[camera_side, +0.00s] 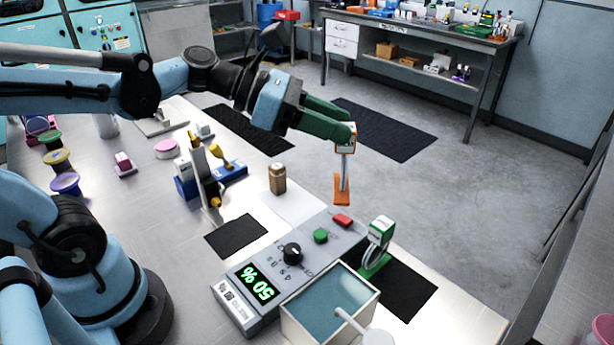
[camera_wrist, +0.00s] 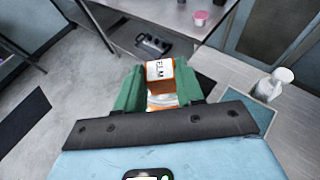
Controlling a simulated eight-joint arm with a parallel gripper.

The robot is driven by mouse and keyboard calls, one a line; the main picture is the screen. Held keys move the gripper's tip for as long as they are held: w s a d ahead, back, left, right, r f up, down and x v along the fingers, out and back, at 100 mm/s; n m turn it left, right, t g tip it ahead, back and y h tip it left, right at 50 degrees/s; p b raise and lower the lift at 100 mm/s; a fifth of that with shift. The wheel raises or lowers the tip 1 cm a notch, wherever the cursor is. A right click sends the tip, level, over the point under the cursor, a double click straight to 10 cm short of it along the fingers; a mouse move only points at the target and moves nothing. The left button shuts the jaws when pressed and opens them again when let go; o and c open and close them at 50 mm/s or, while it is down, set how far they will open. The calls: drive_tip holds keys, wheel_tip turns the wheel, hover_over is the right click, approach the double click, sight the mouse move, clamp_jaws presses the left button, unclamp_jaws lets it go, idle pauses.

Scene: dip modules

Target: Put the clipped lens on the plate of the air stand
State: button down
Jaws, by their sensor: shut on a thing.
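My gripper (camera_side: 340,128), with green fingers, is shut on an orange-and-white labelled block (camera_side: 345,140). A thin pale post hangs from the block to an orange foot (camera_side: 342,188), all held in the air. In the wrist view the block (camera_wrist: 160,72) sits between the fingers, its label facing the camera. A similar-shaped green-and-white stand (camera_side: 381,232) with a green base plate (camera_side: 374,265) is on a black mat, below and right of the held piece and apart from it. I cannot tell for certain which piece is the air stand; no separate lens is clear.
A grey control box (camera_side: 290,262) reading 50% stands beside an open liquid tank (camera_side: 283,312) in front of the green stand. A black mat (camera_side: 236,236) lies bare.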

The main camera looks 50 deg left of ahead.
drive_tip(key=w+a+r+n+t+y, duration=0.3)
drive_tip(key=a+r+n+y, duration=0.25)
drive_tip(key=a, duration=0.45)
drive_tip(key=s+d+f+m+g+h, duration=0.4)
drive_tip(key=s+d+f+m+g, duration=0.1)
drive_tip(key=d, duration=0.5)
drive_tip(key=s+d+f+m+g+h, duration=0.5)
drive_tip(key=s+d+m+g, duration=0.2)
drive_tip(key=s+d+m, duration=0.2)
drive_tip(key=shift+d, duration=0.35)
wheel_tip(320, 180, down, 10)
drive_tip(key=shift+r, duration=0.2)
drive_tip(key=c, duration=0.7)
unclamp_jaws()
drive_tip(key=shift+f, duration=0.15)
